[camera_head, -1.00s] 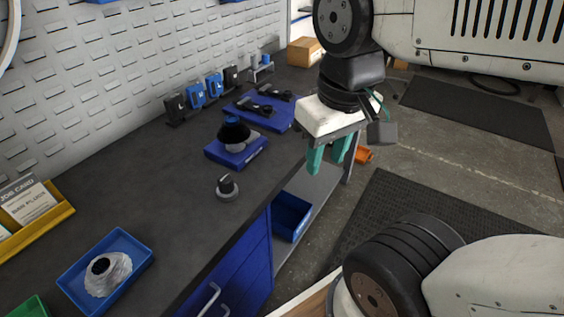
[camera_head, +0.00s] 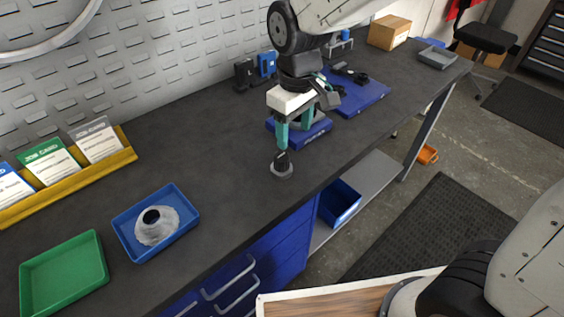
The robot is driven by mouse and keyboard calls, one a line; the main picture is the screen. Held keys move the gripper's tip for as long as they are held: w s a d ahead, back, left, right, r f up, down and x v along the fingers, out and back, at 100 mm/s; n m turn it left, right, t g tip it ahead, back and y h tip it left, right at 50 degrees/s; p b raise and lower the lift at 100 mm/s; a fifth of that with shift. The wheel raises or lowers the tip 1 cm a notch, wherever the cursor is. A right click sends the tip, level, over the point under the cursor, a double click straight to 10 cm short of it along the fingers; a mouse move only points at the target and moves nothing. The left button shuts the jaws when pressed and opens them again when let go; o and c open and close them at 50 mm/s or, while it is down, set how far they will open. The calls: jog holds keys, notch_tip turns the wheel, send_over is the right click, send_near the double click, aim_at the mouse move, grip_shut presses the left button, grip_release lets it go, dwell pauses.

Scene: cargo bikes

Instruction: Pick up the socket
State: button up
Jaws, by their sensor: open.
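A small dark upright piece on a round grey base, which looks like the socket (camera_head: 282,167), stands on the dark workbench (camera_head: 225,146) near its front edge. My gripper (camera_head: 294,138) hangs above the bench with its two teal fingers pointing down, apart and empty. In the picture the left fingertip is just above the top of the socket, and the right finger is farther back and right. The exact height gap cannot be told. Behind the fingers is a blue block (camera_head: 316,135), partly hidden by my gripper.
A blue tray (camera_head: 126,222) with a grey ring-shaped part and an empty green tray (camera_head: 64,273) are at the left. A yellow card holder (camera_head: 122,154) stands along the pegboard. A blue mat (camera_head: 366,96) with dark tools lies behind right. Bench between trays and socket is clear.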

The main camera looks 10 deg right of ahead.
aim_at(282, 155)
jog(key=shift+n, duration=0.5)
jog(key=a+f, duration=0.1)
jog(key=w+a+f, duration=0.1)
jog(key=f, duration=0.1)
jog(key=shift+a, duration=0.3)
notch_tip(282, 155, down, 7)
jog(key=shift+s+r, duration=0.1)
jog(key=c, duration=0.8)
